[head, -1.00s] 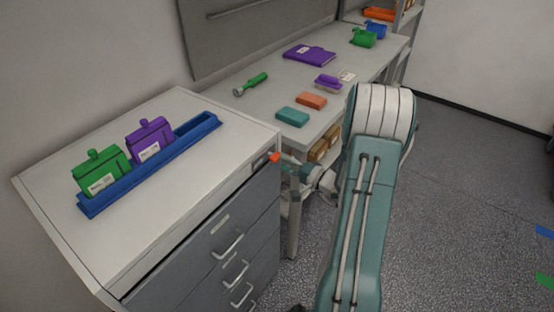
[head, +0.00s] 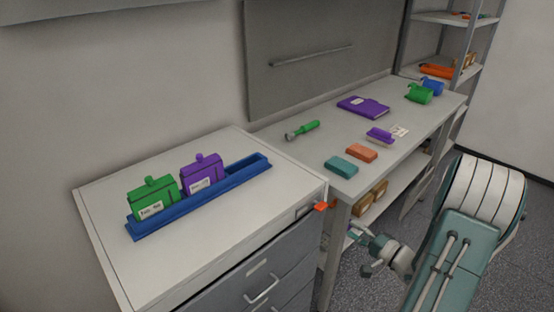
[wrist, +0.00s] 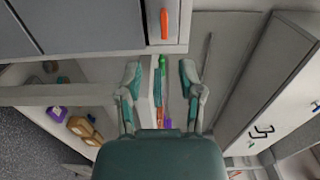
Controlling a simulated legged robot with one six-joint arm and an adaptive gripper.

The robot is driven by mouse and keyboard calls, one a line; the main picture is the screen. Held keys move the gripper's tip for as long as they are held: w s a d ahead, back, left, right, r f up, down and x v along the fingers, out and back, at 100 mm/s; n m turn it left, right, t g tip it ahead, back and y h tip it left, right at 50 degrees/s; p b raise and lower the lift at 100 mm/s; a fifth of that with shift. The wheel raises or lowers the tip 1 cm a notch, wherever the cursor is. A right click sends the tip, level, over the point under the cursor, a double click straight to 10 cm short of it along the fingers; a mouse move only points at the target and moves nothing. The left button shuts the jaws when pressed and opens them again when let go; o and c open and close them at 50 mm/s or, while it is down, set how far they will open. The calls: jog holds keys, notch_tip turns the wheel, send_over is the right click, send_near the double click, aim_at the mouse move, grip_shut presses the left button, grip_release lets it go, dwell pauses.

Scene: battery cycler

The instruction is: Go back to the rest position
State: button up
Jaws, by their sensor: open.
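My gripper (head: 362,240) is open and empty, low beside the right side of the drawer cabinet and in front of the workbench's end. In the wrist view its two fingers (wrist: 160,82) are spread apart with nothing held between them. My teal arm runs along the lower right of the head view and hides part of the floor. On the cabinet (head: 190,270) a blue tray (head: 255,170) holds a green battery-like block (head: 152,202) and a purple one (head: 202,175), both upright. The tray's right end is empty.
An orange tab (head: 325,206) sticks out at the cabinet's front right corner, close to my gripper. The workbench (head: 290,155) bears a green flashlight (head: 303,130), a purple binder (head: 363,106) and small coloured blocks. Boxes (head: 370,198) sit on its lower shelf. Floor is open at right.

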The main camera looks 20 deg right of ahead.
jog(key=s+a+r+n+g+y, duration=0.1)
jog(key=s+a+r+n+g, duration=0.15)
jog(key=a+g, duration=0.4)
jog(key=s+a+r+n+g+y, duration=0.1)
jog(key=a+r+n+g, duration=0.25)
jog(key=a, duration=0.65)
jog(key=s+a+r+n+g+y, duration=0.15)
jog(key=a+r+n+g, duration=0.25)
jog(key=a, duration=0.5)
jog(key=s+a+r+n+t+h, duration=0.2)
jog(key=s+r+n+h, duration=0.2)
jog(key=s+r+h, duration=0.3)
jog(key=shift+s+r+t+h, duration=0.3)
jog(key=shift+s+h, duration=0.3)
jog(key=shift+h, duration=0.55)
jog(key=shift+a, duration=0.1)
